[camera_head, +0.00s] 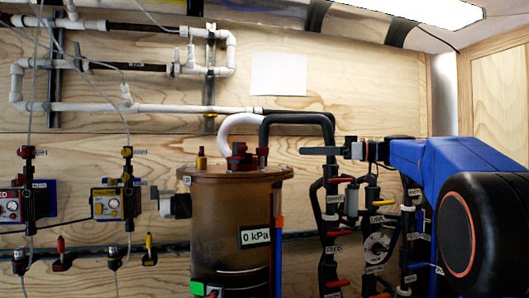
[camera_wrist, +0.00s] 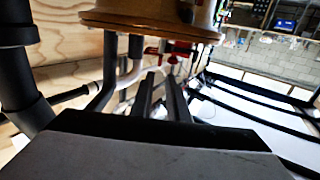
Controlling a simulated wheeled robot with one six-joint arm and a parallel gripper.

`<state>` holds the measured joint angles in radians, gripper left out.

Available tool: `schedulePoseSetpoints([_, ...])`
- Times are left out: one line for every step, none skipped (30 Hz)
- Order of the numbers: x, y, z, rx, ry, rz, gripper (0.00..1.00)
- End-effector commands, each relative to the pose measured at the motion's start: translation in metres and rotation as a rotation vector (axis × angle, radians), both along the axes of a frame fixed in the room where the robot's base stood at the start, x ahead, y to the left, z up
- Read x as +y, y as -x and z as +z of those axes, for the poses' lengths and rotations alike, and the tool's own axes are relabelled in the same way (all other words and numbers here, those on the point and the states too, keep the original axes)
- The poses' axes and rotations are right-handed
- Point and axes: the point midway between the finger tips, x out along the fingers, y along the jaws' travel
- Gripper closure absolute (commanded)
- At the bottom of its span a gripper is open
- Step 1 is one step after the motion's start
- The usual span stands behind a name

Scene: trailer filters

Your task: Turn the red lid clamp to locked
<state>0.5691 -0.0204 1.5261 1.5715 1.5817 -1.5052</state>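A brown cylindrical tank (camera_head: 225,215) with a lid (camera_head: 232,173) stands in the middle of the head view. Red parts (camera_head: 240,150) sit on top of the lid around the pipe ends. I cannot tell for sure which one is the lid clamp or how it is set. In the wrist view the tank (camera_wrist: 150,8) is at the top, with red parts (camera_wrist: 182,52) by its lid. My gripper (camera_head: 303,151) is right of the lid, pointing left, apart from it. In the wrist view the fingers (camera_wrist: 160,75) show a narrow gap with nothing between them.
White and black pipes arch over the lid. Right of the tank, a dark pipe rack (camera_head: 328,220) with red-handled valves stands below my arm. A 0 kPa display (camera_head: 255,238) is on the tank. Gauge units (camera_head: 107,203) hang on the wooden wall at left.

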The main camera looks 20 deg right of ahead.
Motion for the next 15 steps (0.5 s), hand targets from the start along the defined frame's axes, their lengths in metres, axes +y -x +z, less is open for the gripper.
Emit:
schedulePoseSetpoints([0.008, -0.004, 0.000, 0.000, 0.000, 0.003, 0.85])
schedulePoseSetpoints([0.012, -0.006, 0.000, 0.000, 0.000, 0.003, 0.85])
schedulePoseSetpoints([0.017, -0.009, 0.000, 0.000, 0.000, 0.003, 0.85])
schedulePoseSetpoints([0.021, -0.012, 0.000, 0.000, 0.000, 0.004, 0.85])
schedulePoseSetpoints([0.025, -0.014, 0.000, 0.000, 0.000, 0.003, 0.85])
schedulePoseSetpoints([0.030, -0.017, 0.000, 0.000, 0.000, 0.003, 0.85])
schedulePoseSetpoints([0.034, -0.020, 0.000, 0.000, 0.000, 0.004, 0.85])
schedulePoseSetpoints([0.038, -0.022, 0.000, 0.000, 0.000, 0.003, 0.85])
schedulePoseSetpoints([0.043, -0.026, 0.000, 0.000, 0.000, 0.003, 0.85])
schedulePoseSetpoints([0.047, -0.028, 0.000, 0.000, 0.000, 0.003, 0.85])
schedulePoseSetpoints([0.051, -0.031, 0.000, 0.000, 0.000, 0.003, 0.85])
schedulePoseSetpoints([0.056, -0.034, 0.000, 0.000, 0.000, 0.003, 0.85])
schedulePoseSetpoints([0.060, -0.036, 0.000, 0.000, 0.000, 0.003, 0.85])
schedulePoseSetpoints([0.064, -0.039, 0.000, 0.000, 0.000, 0.003, 0.85])
schedulePoseSetpoints([0.069, -0.042, 0.000, 0.000, 0.000, 0.003, 0.85])
